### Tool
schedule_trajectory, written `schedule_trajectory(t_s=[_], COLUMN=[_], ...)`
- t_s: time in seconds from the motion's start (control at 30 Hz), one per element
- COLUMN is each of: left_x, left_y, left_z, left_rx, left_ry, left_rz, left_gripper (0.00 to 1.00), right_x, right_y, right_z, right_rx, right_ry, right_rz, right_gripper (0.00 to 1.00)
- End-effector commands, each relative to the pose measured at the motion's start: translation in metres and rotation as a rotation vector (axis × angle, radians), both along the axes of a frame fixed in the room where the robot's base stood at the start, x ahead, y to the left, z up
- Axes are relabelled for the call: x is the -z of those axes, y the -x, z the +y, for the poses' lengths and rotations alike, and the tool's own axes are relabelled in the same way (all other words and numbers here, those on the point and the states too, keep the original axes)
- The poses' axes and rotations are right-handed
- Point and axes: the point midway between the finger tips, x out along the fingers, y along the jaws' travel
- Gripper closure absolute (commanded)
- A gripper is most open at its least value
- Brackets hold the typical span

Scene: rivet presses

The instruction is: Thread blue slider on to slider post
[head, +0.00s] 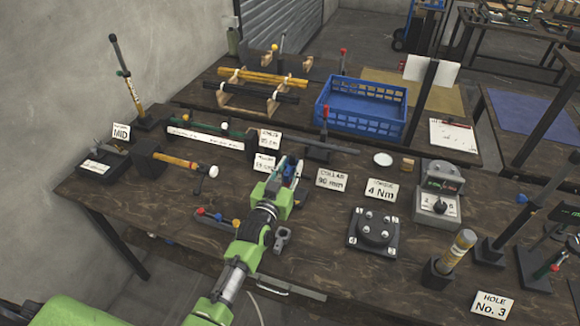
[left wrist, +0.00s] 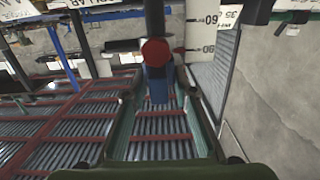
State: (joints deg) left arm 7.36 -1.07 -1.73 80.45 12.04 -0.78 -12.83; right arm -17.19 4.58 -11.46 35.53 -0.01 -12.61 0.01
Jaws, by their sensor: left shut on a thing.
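My left gripper (head: 281,182) is shut on a small blue piece (head: 288,171), which I take as the blue slider, and holds it over the middle of the workbench. In the left wrist view the blue slider (left wrist: 158,88) sits between the fingers of the left gripper (left wrist: 158,112). A red round end (left wrist: 155,52) and a dark bar overlap it there; I cannot tell whether they touch it. Several upright posts stand on the bench, among them a red-topped post (head: 325,121) just beyond the gripper. I cannot tell which is the slider post. My right gripper is out of view.
A blue crate (head: 362,125) stands on the bench behind. A tilted rod (head: 122,68) stands far left by the MID card (head: 121,131).

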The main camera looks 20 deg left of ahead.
Motion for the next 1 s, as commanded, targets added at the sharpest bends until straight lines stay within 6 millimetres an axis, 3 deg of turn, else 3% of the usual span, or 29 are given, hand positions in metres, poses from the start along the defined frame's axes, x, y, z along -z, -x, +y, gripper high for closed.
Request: schedule_trajectory(t_s=[0.57, 0.6, 0.67, 1.0], left_x=[0.0110, 0.0113, 0.0114, 0.0091], left_y=[0.0007, 0.0008, 0.0009, 0.0009], left_z=[-0.0002, -0.0002, -0.0002, 0.0000], left_rx=[0.001, 0.001, 0.001, 0.000], left_ry=[0.000, 0.000, 0.000, 0.000], left_rz=[0.006, 0.007, 0.007, 0.002], left_gripper=[0.89, 0.69, 0.55, 0.55], right_x=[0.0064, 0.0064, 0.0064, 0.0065], right_y=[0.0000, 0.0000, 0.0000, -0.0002], right_z=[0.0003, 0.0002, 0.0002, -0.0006], right_rx=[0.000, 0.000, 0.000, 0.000], right_ry=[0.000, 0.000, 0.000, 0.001], right_rz=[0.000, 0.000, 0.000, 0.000], right_gripper=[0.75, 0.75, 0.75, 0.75])
